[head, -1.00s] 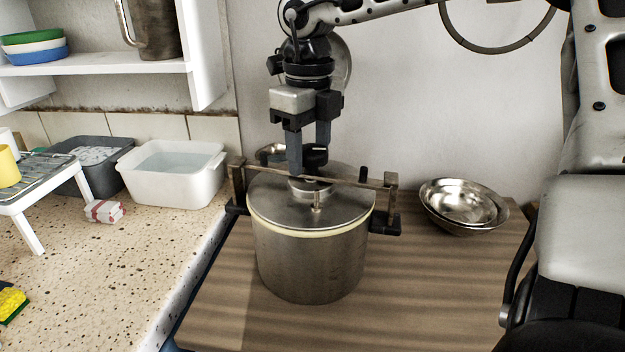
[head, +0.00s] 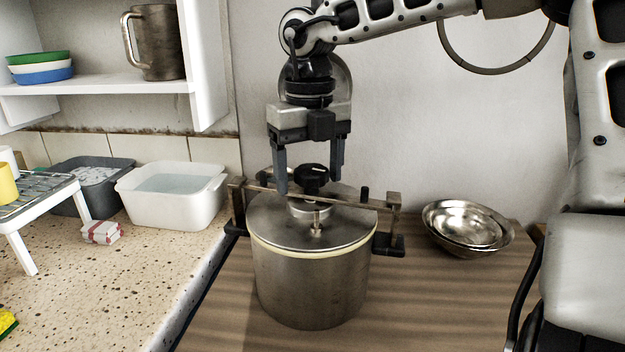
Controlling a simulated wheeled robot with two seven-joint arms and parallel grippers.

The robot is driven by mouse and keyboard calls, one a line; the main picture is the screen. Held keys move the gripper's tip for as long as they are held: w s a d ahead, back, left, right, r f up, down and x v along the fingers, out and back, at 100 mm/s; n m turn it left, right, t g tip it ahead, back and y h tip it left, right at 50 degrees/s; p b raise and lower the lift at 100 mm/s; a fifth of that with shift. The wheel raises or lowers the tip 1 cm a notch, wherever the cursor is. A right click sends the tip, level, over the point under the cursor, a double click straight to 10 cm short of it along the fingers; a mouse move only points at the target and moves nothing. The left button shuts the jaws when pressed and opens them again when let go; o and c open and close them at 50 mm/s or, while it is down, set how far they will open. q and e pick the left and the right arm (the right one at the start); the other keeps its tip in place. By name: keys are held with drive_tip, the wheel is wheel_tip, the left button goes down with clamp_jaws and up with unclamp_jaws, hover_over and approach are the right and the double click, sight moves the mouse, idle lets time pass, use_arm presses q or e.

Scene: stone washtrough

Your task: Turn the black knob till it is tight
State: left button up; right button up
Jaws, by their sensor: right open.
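The black knob (head: 313,174) has a white mark on top and sits above the middle of the clamp bar (head: 350,201) over the pot's lid (head: 270,222). The metal pot (head: 312,285) stands on the wooden table, with a pale seal under the lid. My right gripper (head: 309,187) comes down from above and is open. Its two fingers stand at the left and right of the knob, apart from it in the picture. How near they are in depth is hard to tell. My left gripper is not in view.
Steel bowls (head: 468,227) lie right of the pot on the wooden table (head: 430,300). At left, a speckled counter (head: 95,270) bears a white basin (head: 172,195), a grey tub (head: 92,172), a folded cloth (head: 102,232) and a white rack (head: 40,205).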

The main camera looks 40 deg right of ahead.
drive_tip(key=n+p, duration=0.1)
drive_tip(key=n, duration=0.1)
drive_tip(key=shift+r+n, duration=0.15)
drive_tip(key=shift+n, duration=0.25)
drive_tip(key=n+p, duration=0.1)
drive_tip(key=n, duration=0.3)
drive_tip(key=n+p, duration=0.1)
drive_tip(key=n, duration=0.5)
drive_tip(key=shift+p, duration=0.35)
drive_tip(key=n, duration=0.3)
drive_tip(key=c, duration=0.8)
